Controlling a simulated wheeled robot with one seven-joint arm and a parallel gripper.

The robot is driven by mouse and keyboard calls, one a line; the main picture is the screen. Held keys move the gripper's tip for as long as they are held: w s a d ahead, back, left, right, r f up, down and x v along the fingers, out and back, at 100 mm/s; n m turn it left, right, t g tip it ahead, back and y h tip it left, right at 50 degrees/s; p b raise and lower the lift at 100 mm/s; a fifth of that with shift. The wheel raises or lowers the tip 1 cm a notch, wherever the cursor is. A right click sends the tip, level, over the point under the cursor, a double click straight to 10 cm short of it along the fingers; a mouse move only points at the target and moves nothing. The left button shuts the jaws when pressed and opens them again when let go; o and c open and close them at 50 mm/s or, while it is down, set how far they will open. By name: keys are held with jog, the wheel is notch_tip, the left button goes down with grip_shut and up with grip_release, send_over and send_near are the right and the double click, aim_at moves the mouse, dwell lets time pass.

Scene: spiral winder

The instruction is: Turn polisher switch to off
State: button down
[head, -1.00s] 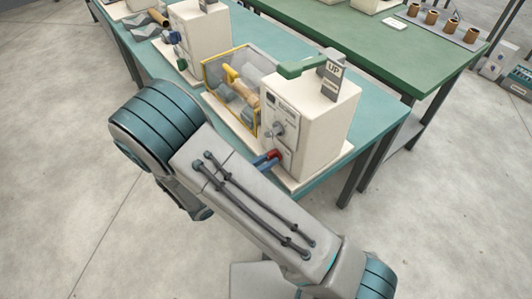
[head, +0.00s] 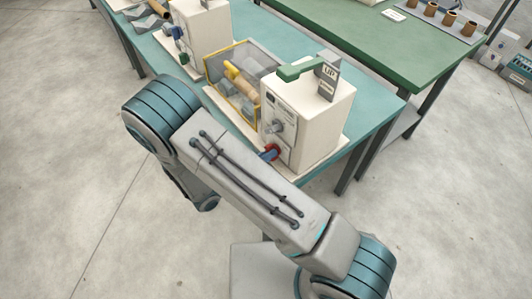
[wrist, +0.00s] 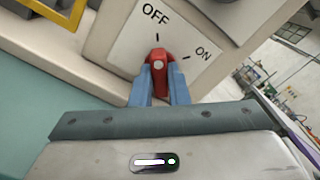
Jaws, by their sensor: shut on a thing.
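The polisher switch is a red knob (wrist: 158,72) on a white label plate (wrist: 195,35) marked OFF and ON, in the wrist view. Its narrow end with a white dot points up, close to the OFF mark. My gripper (wrist: 158,85) has blue fingers on either side of the knob and is shut on it. In the head view the red knob (head: 270,152) shows low on the front of the cream machine (head: 318,120), partly hidden by my arm. The fingers are mostly hidden there.
A grey knob (head: 276,127) sits above the switch. Open floor lies in front.

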dwell(0.4)
jog(key=c, duration=1.4)
grip_release()
jog(key=shift+a, duration=0.1)
jog(key=b+v, duration=0.3)
jog(key=v, duration=1)
jog(key=shift+s+a, duration=0.25)
jog(key=shift+a, duration=0.05)
